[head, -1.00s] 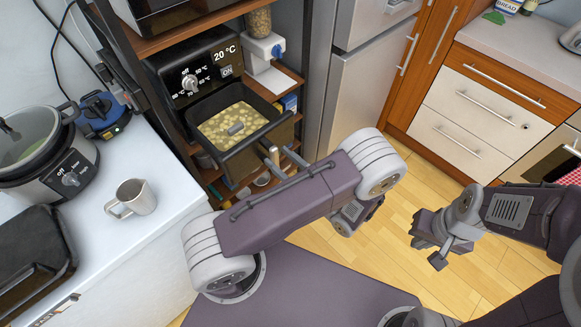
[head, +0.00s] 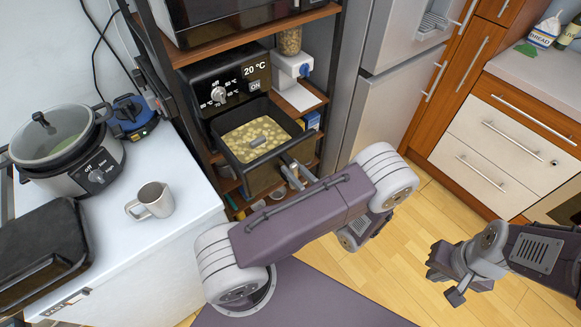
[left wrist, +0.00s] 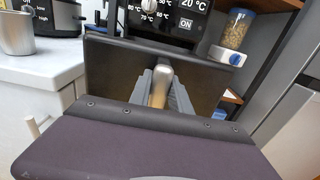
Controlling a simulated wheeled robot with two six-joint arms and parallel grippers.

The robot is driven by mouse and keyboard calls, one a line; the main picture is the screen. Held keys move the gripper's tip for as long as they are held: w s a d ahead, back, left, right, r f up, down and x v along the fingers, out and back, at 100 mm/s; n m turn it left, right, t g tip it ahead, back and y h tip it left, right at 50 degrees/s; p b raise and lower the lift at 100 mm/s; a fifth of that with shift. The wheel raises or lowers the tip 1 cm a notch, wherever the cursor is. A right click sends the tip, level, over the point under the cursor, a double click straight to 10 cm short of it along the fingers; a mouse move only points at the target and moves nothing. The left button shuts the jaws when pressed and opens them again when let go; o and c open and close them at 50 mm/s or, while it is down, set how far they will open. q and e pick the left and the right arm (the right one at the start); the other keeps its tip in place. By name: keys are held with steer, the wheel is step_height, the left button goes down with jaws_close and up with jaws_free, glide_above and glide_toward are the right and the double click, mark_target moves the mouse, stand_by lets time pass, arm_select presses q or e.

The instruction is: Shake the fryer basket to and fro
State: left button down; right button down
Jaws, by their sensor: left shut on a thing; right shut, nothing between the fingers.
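The dark fryer basket (head: 262,165) holds pale yellow pieces and sits at the front of the black fryer (head: 200,78). In the left wrist view its dark front wall (left wrist: 112,72) fills the middle. My left gripper (head: 292,168) is shut on the basket's handle, which shows pale between the grey fingers in the left wrist view (left wrist: 160,90). Part of the grip is hidden by my arm in the head view. My right gripper (head: 447,287) is shut and empty at the right, over the floor, far from the basket.
The fryer stands on a shelf rack (head: 235,42). A white counter to the left carries a slow cooker (head: 85,170), a metal mug (head: 154,199) and a black pan (head: 40,250). A fridge (head: 385,110) stands to the right. Wooden floor is clear by the drawers.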

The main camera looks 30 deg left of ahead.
arm_select(q)
steer(key=x, duration=0.8)
steer(key=v, duration=0.6)
steer(key=shift+s+d+p, duration=0.1)
steer(key=shift+d+p, duration=0.15)
steer(key=shift+p, duration=0.15)
steer(key=x, duration=0.6)
steer(key=shift+a, duration=0.3)
steer(key=v, duration=0.6)
steer(key=shift+d+p, duration=0.25)
steer(key=shift+p, duration=0.1)
steer(key=shift+d, duration=0.1)
steer(key=c, duration=1.2)
jaws_free()
steer(key=shift+o, duration=0.2)
